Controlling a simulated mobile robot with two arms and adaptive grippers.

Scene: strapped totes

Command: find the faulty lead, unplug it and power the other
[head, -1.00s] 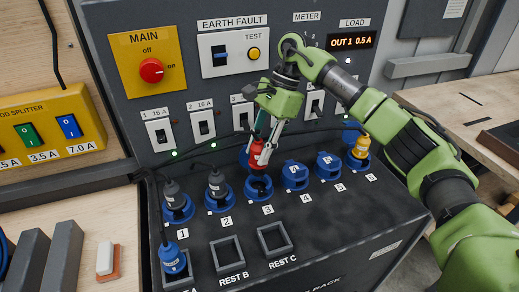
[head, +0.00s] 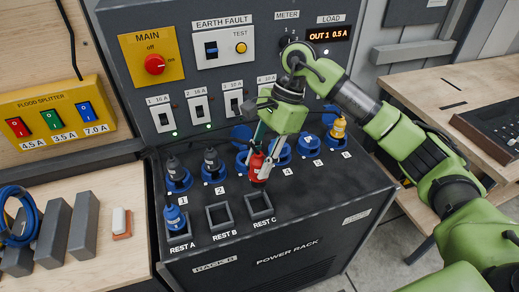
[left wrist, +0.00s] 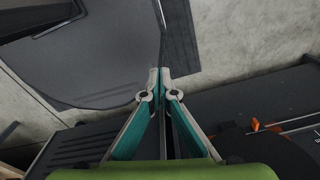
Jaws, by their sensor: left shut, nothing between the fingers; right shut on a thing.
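My right gripper (head: 262,158) is shut on a red plug (head: 258,168) and holds it upright beside socket 3 (head: 242,161), above the rack top and behind REST C. Socket 3 is partly hidden by the plug and gripper; its blue lid stands open. Grey plugs stand in socket 1 (head: 174,168) and socket 2 (head: 211,160). A yellow plug (head: 339,127) stands in socket 6. A blue plug (head: 173,217) sits in REST A. The load display (head: 329,34) reads OUT 1 0.5 A. My left gripper (left wrist: 160,82) is shut and empty over the floor.
REST B (head: 220,217) and REST C (head: 258,206) are empty. The main switch (head: 155,64) is on the yellow plate. A flood splitter (head: 50,118), grey blocks and a blue cable coil are at the left. A side table (head: 455,105) stands at the right.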

